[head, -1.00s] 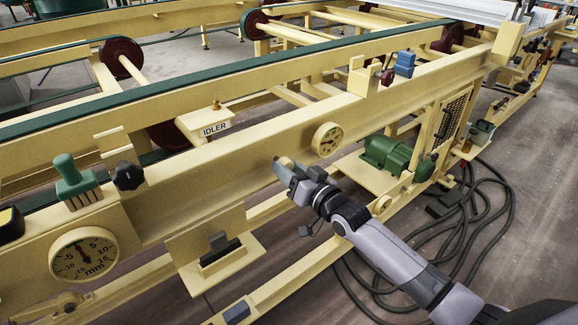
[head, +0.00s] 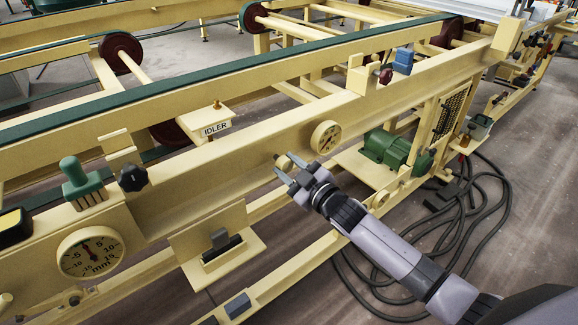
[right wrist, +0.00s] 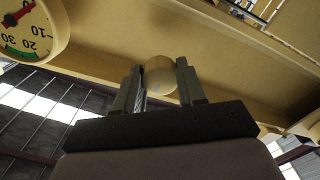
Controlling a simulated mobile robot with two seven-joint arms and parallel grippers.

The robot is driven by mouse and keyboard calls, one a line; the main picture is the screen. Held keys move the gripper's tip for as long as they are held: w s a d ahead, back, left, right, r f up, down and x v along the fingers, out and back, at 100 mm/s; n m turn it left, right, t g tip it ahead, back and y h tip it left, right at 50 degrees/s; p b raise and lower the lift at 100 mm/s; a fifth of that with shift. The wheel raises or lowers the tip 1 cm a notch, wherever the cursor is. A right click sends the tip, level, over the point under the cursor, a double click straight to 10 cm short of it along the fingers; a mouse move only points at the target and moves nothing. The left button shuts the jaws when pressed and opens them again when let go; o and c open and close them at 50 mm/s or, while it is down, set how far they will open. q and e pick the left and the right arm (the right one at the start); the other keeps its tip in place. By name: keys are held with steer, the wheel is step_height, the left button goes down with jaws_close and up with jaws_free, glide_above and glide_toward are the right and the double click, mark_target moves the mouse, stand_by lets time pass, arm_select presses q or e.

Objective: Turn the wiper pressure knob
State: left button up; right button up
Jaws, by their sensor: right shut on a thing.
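A round cream knob (head: 284,162) sticks out from the front face of the cream machine beam, left of and below a small round gauge (head: 326,137). My right gripper (head: 287,167) is at this knob, with its two fingers on either side of it. The right wrist view shows the knob (right wrist: 160,76) between the two grey fingers (right wrist: 157,85). Part of the gauge dial (right wrist: 28,25) shows there at the upper left, with a red needle and a green band. No label on the knob is readable. My left gripper is not in view.
A black knob (head: 132,178) and a large mm dial (head: 91,252) sit on the beam at the left. A ledge (head: 235,262) juts out below. A green motor (head: 390,150) stands right of the gripper, and black cables (head: 480,215) lie on the floor.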

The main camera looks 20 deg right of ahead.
mark_target(288, 168)
steer(key=shift+n, duration=0.9)
steer(key=o, duration=1.1)
steer(key=shift+c, duration=0.2)
steer(key=v, duration=0.5)
steer(key=shift+s+d+p, duration=0.1)
steer(key=shift+s+p, duration=0.15)
steer(key=shift+p, duration=0.15)
steer(key=shift+v, duration=0.85)
